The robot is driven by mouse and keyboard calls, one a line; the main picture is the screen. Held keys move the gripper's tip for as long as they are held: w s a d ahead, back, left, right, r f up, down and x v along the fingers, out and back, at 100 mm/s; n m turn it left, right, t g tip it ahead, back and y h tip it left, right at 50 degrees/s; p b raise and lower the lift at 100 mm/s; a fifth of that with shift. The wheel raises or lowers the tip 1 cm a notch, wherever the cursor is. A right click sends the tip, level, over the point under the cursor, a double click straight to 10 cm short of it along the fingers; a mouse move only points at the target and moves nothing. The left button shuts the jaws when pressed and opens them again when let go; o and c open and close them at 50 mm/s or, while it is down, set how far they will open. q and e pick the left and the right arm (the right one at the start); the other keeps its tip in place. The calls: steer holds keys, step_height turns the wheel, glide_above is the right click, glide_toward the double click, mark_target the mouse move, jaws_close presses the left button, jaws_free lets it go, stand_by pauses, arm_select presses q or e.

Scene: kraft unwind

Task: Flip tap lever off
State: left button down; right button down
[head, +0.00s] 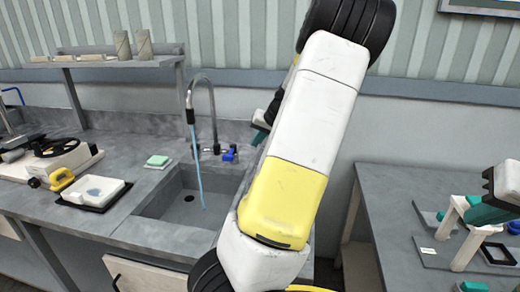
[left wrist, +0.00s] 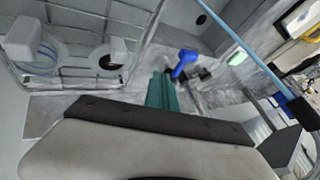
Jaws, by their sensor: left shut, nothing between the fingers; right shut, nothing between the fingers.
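The grey gooseneck tap (head: 212,105) stands behind the sink with a blue water stream (head: 197,165) running from its spout. Its blue lever (head: 230,154) is on the right side of the tap base; the lever also shows in the left wrist view (left wrist: 183,62). My left gripper (head: 257,137) is shut and empty, up and right of the lever, partly hidden by my arm. Its teal fingers (left wrist: 160,92) point toward the lever in the left wrist view; I cannot tell whether they touch. My right gripper (head: 482,213) is shut and empty over the right table.
A green sponge (head: 158,161) lies left of the sink (head: 152,208). A white tray (head: 95,190) and a yellow-handled tool (head: 61,180) are further left. A white stand (head: 450,222) is on the right table.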

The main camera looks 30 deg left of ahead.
mark_target(231, 154)
arm_select(q)
steer(key=x, duration=0.7)
steer(key=shift+a+f, duration=0.15)
steer(key=shift+f, duration=0.05)
steer(key=shift+s+a+f, duration=0.1)
steer(key=shift+s+a, duration=0.1)
steer(key=shift+a, duration=0.5)
steer(key=shift+s+a+f, duration=0.1)
steer(key=shift+s+a, duration=0.05)
steer(key=shift+a, duration=0.5)
steer(key=shift+s+a+f, duration=0.1)
steer(key=shift+s+a, duration=0.1)
steer(key=shift+a, duration=0.5)
steer(key=shift+s+a+m+t, duration=0.5)
steer(key=shift+s+a+m, duration=0.2)
steer(key=shift+d, duration=0.1)
